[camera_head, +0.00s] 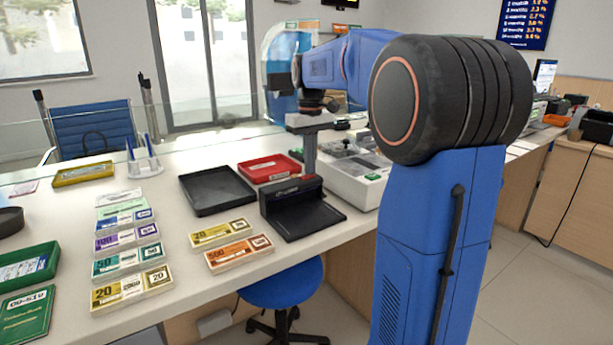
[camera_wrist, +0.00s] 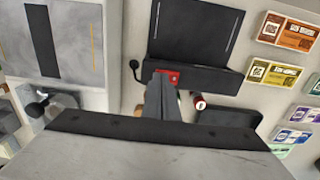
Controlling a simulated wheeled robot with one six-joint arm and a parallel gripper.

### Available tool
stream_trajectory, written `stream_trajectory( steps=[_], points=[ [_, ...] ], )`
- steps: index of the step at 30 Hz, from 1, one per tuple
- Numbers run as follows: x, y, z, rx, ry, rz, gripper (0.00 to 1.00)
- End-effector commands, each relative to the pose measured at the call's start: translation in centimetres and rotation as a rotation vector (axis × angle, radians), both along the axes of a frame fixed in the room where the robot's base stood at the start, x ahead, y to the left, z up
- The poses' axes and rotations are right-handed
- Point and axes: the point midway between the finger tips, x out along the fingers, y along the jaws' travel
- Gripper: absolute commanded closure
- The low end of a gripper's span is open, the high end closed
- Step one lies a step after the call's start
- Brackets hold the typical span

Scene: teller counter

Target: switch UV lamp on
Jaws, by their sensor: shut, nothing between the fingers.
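The UV lamp (camera_head: 291,196) is a black unit with a flat base and a raised hood, standing near the counter's front edge. In the wrist view the lamp (camera_wrist: 195,35) shows from above, with a red patch (camera_wrist: 174,75), perhaps its switch, on the hood. My gripper (camera_head: 310,172) points down right behind the hood. In the wrist view my gripper (camera_wrist: 163,78) is shut and empty, its tips overlapping the hood's edge beside the red patch. I cannot tell whether the tips touch it. The tips are partly hidden behind the hood in the head view.
A light grey machine (camera_head: 352,186) stands close to the right of the lamp. A black tray (camera_head: 216,190) and a red tray (camera_head: 268,168) lie to the left and behind. Banknote bundles (camera_head: 238,252) lie in front left. A glass screen runs along the counter's back.

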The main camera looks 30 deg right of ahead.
Motion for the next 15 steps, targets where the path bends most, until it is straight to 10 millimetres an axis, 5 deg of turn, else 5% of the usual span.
stream_trajectory(
  steps=[15],
  points=[
    [0.04,-0.01,0.34,0.0,-0.001,0.0,1.0]
  ],
)
